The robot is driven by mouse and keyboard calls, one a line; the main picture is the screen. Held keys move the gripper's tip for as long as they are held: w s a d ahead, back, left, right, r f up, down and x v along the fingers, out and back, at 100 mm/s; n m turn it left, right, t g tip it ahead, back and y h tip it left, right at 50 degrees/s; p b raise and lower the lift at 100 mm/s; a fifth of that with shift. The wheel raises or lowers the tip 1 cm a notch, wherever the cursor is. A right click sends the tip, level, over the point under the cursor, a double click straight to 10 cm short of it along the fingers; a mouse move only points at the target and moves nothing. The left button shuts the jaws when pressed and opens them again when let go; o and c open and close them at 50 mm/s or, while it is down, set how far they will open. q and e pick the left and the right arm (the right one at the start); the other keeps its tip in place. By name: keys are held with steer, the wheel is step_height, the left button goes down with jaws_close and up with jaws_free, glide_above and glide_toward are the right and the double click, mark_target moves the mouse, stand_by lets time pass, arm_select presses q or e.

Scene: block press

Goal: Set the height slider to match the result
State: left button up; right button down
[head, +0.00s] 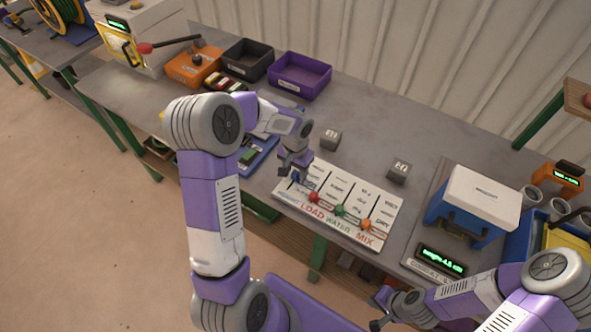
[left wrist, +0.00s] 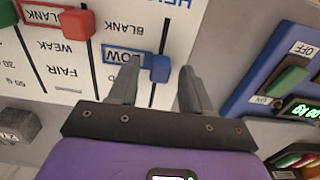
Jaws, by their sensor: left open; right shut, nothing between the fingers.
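The white slider board (head: 352,238) lies on the bench with coloured knobs in a row. The blue height knob (left wrist: 160,68) is beside the blue-framed LOW label, with a BLANK label also on its scale. My left gripper (left wrist: 158,82) is open, its fingers on either side of the blue knob with gaps. In the head view my left gripper (head: 290,172) is over the board's left end and partly hides that column. The press (head: 480,198) has a green display (head: 441,260) that seems to read a height of 4.8 cm. My right gripper (head: 378,308) is shut and empty near the front edge.
Two grey blocks, one (head: 330,139) behind the board and one (head: 399,172) nearer the press, stand on the bench. A purple bin (head: 300,76) and a black bin (head: 247,59) are at the back. A blue switch panel (left wrist: 280,80) is close to my left gripper.

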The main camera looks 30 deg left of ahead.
mark_target(296, 173)
arm_select(q)
step_height(296, 173, up, 8)
steer(key=shift+f+p, duration=0.2)
steer(key=shift+p, duration=0.4)
arm_select(e)
steer(key=shift+r, duration=0.6)
